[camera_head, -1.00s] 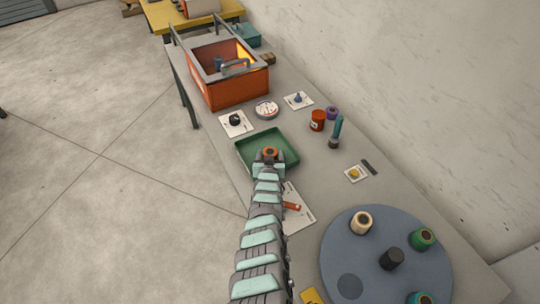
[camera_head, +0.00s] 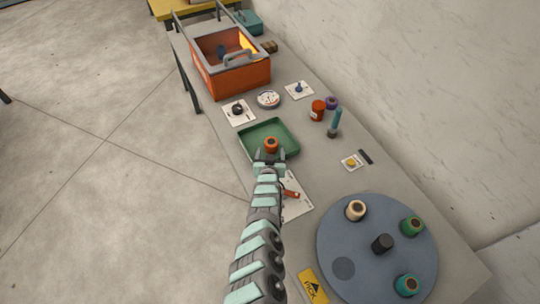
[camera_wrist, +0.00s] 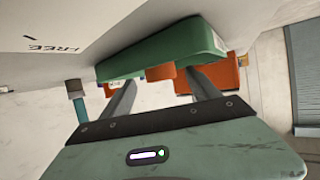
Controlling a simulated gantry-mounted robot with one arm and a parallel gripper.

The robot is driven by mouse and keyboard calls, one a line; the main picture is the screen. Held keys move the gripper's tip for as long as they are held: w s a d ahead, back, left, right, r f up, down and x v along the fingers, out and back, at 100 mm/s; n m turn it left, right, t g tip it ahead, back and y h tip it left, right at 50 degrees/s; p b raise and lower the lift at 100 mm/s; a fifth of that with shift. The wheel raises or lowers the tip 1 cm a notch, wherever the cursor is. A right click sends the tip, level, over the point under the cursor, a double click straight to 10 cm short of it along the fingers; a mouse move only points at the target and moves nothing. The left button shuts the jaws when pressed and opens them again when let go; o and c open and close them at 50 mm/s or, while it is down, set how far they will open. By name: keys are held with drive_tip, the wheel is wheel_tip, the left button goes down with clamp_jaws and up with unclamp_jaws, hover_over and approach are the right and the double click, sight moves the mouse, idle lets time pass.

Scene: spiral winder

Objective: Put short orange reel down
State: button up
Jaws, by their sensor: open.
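The short orange reel (camera_head: 271,144) stands upright in the green tray (camera_head: 288,128), near the tray's front side. My gripper (camera_head: 269,158) is just on the near side of the reel, low by the tray's front edge. In the wrist view the two fingers (camera_wrist: 163,84) are spread apart. A small part of the orange reel (camera_wrist: 160,73) shows beyond the fingertips, against the green tray (camera_wrist: 170,47), and the fingers do not close on it. The reel's lower part is hidden by my gripper in the head view.
An orange open-topped box (camera_head: 237,82) stands behind the tray. A blue-grey turntable (camera_head: 378,274) with several reels is at the front right.

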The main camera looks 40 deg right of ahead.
drive_tip(key=p+v, duration=0.3)
drive_tip(key=v, duration=0.2)
drive_tip(key=shift+w+p, duration=0.15)
drive_tip(key=shift+p, duration=0.25)
drive_tip(key=shift+s+a+r+p, duration=0.1)
drive_tip(key=shift+s+a+p, duration=0.1)
drive_tip(key=shift+s+p, duration=0.15)
